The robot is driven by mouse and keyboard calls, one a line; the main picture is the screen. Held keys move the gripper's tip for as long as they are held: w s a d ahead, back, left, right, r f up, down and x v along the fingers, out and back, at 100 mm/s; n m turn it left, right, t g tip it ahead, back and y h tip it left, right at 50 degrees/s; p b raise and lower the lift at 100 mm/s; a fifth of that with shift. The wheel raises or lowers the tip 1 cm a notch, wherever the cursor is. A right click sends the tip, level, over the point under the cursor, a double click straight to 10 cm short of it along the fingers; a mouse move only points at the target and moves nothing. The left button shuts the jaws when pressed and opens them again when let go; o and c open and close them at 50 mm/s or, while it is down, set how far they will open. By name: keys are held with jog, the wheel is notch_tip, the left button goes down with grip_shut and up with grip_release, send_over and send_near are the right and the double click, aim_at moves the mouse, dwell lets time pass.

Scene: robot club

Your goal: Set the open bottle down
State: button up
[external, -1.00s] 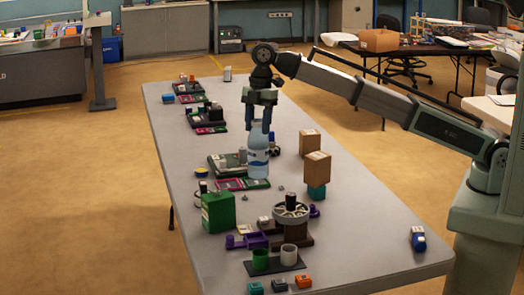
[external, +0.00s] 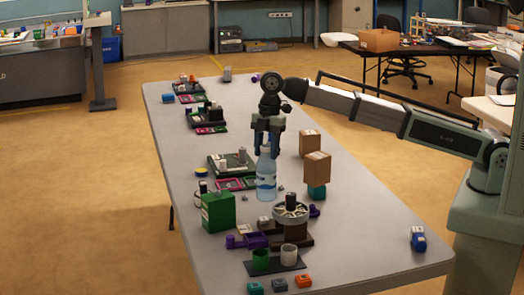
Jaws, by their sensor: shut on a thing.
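A clear bottle with a blue label (external: 266,181) stands upright in the external view, near the middle of the table. My gripper (external: 267,156) points straight down from above and is shut on the upper part of the bottle. The fingers hide the bottle's top, so I cannot see its neck or opening. The bottle's base appears at or very near the table top (external: 345,235); I cannot tell whether it touches.
Left of the bottle are a pink tray (external: 230,184) and a dark green board with grey cylinders (external: 232,161). A green box (external: 218,211) and a wheel on a brown stand (external: 291,213) are nearer. Cardboard boxes (external: 317,168) stand to the right. Small grey bits lie close by.

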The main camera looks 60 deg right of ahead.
aim_at(267, 166)
jog(key=shift+f, duration=3)
jog(key=o, duration=1.3)
jog(key=r, duration=0.4)
jog(key=d+r, duration=0.1)
jog(key=r, duration=0.7)
jog(key=shift+d+r, duration=0.1)
jog(key=shift+d, duration=0.3)
